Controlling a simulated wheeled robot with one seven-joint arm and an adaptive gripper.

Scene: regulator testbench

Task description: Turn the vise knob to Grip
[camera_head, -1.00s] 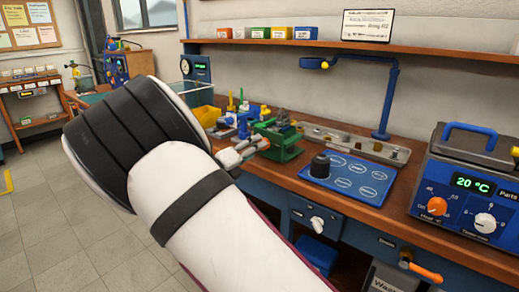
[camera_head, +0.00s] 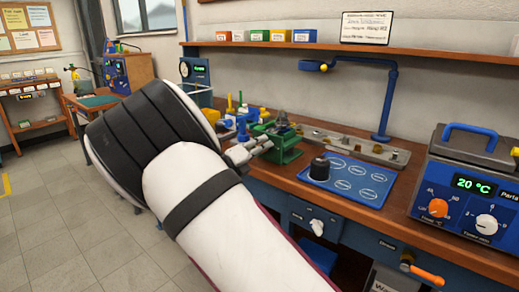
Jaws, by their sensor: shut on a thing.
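A green vise (camera_head: 284,150) stands on the wooden bench, left of the blue mat. My gripper (camera_head: 262,146) reaches in at the vise's left side, with its grey fingers against it. The fingers are shut on a small part there, which I take to be the vise knob. The knob itself is hidden by the fingers, so its setting and any Grip mark cannot be read. My white and black arm covers the lower left and middle of the view.
A blue mat (camera_head: 352,183) with a black knob-like piece (camera_head: 320,168) lies right of the vise. A blue heater box (camera_head: 470,190) reading 20 °C stands at the right. Small coloured tools crowd the bench behind my gripper. A blue lamp post (camera_head: 388,100) rises behind.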

